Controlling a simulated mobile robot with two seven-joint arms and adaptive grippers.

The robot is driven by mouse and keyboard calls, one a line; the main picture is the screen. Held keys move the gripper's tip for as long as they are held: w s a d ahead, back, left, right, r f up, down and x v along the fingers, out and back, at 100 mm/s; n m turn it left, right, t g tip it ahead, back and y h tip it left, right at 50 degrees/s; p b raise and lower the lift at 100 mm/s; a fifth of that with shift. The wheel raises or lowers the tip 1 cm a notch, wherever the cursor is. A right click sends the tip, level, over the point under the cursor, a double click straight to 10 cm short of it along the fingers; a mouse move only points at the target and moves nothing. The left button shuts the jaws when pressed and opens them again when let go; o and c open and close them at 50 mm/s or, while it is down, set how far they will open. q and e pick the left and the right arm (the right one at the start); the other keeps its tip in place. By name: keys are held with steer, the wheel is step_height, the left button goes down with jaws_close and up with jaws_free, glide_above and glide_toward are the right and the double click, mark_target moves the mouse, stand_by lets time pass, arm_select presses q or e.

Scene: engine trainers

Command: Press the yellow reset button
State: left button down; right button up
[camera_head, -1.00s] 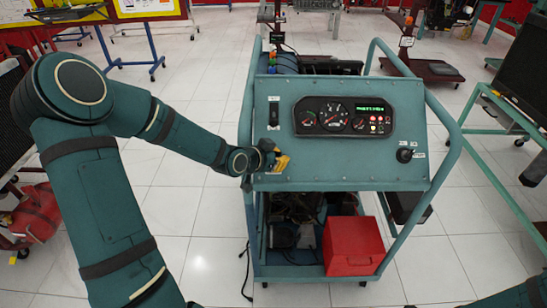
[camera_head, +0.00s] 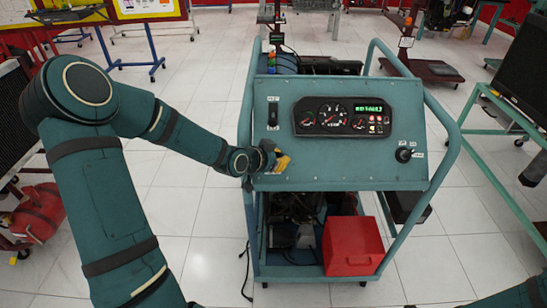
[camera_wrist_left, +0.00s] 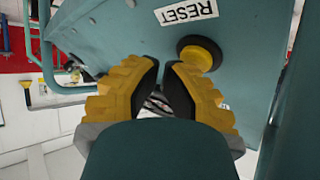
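The yellow reset button (camera_wrist_left: 200,53) is a round yellow cap on a dark collar in the left wrist view, on the teal panel beside a white RESET label (camera_wrist_left: 187,11). My left gripper (camera_wrist_left: 163,64) has yellow fingers with black pads. Its fingers are close together with a narrow empty gap. The right-hand fingertip overlaps the button's lower edge in the picture; I cannot tell whether it touches. In the head view my left gripper (camera_head: 281,162) is at the lower left of the engine trainer's panel (camera_head: 345,165), and the button cannot be told apart there. My right gripper is out of view.
The panel carries a gauge cluster (camera_head: 343,117), a switch (camera_head: 273,113) at the left and a key knob (camera_head: 403,154) at the right. Tube rails (camera_head: 446,155) flank it. A red box (camera_head: 352,246) sits on the lower shelf.

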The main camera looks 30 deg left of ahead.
arm_select(q)
steer(key=shift+a+f, duration=0.1)
steer(key=shift+a, duration=0.3)
steer(key=shift+s+r+p, duration=0.1)
steer(key=shift+r+p, duration=0.15)
steer(key=shift+p, duration=0.2)
steer(key=shift+s+r+p, duration=0.35)
steer(key=shift+s+r, duration=0.1)
steer(key=shift+s, duration=0.05)
steer(key=shift+d, duration=0.1)
steer(key=s+d+r+p, duration=0.1)
steer(key=r, duration=0.1)
steer(key=s+d+r+p, duration=0.1)
steer(key=shift+s+r+p, duration=0.35)
steer(key=shift+p, duration=0.05)
stand_by(0.4)
